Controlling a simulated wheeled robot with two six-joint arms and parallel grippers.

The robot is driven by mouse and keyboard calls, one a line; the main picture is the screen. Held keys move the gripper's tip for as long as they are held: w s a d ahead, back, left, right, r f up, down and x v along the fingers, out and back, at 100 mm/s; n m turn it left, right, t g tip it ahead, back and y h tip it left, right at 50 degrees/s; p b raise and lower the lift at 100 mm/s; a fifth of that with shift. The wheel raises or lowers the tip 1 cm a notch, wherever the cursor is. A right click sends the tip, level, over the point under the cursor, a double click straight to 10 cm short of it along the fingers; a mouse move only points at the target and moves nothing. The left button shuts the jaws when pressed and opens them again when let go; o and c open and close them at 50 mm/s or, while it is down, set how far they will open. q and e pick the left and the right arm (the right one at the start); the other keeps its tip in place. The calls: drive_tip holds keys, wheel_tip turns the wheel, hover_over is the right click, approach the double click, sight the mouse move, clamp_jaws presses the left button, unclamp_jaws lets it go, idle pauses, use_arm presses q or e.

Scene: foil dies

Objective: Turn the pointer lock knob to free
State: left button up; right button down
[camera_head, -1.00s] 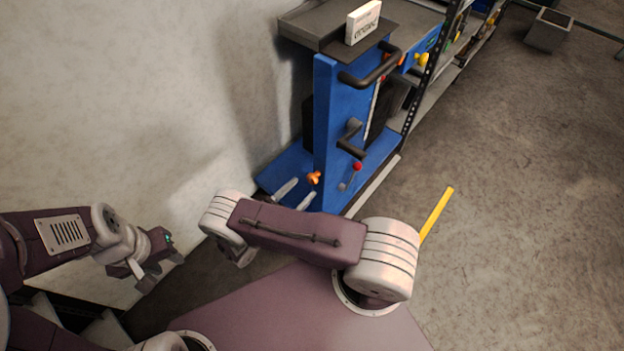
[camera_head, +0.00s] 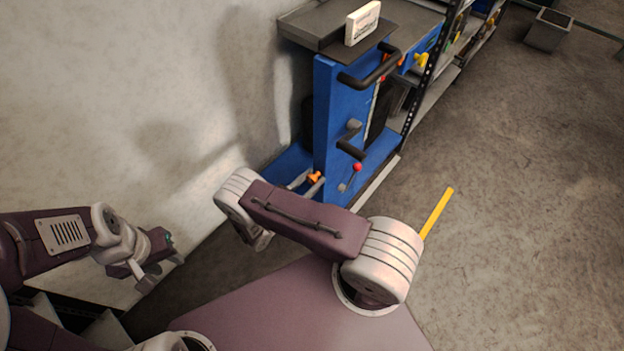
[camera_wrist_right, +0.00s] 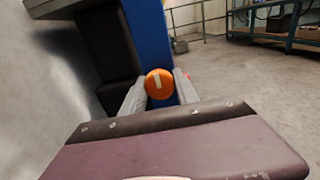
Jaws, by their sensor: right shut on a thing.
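The pointer lock knob is orange. In the head view the orange knob (camera_head: 314,177) sits low on the blue machine's upright (camera_head: 335,120). In the right wrist view the knob (camera_wrist_right: 159,84) shows a pale line on its face, close to upright. My right gripper (camera_head: 306,183) has its fingers at the knob, and in the right wrist view the two fingers (camera_wrist_right: 160,90) press on it from either side. My left gripper (camera_head: 160,271) is away from the machine at the lower left, its fingers apart with nothing between them.
A red-tipped lever (camera_head: 357,167) stands just right of the knob. Black handles (camera_head: 370,72) stick out higher up. Shelving runs behind to the right.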

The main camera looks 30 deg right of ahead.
drive_tip(key=shift+n, duration=0.3)
drive_tip(key=n+b, duration=0.1)
drive_tip(key=n, duration=0.1)
drive_tip(key=shift+f+n, duration=0.1)
drive_tip(key=shift+n, duration=0.3)
drive_tip(key=n+b, duration=0.1)
drive_tip(key=n, duration=0.4)
drive_tip(key=shift+s+n, duration=0.1)
drive_tip(key=shift+n, duration=0.2)
drive_tip(key=n, duration=0.4)
drive_tip(key=shift+b, duration=0.4)
drive_tip(key=n, duration=0.4)
drive_tip(key=shift+n, duration=0.3)
drive_tip(key=shift+r+n, duration=0.2)
drive_tip(key=shift+n, duration=0.1)
drive_tip(key=c, duration=0.9)
unclamp_jaws()
drive_tip(key=shift+c, duration=0.2)
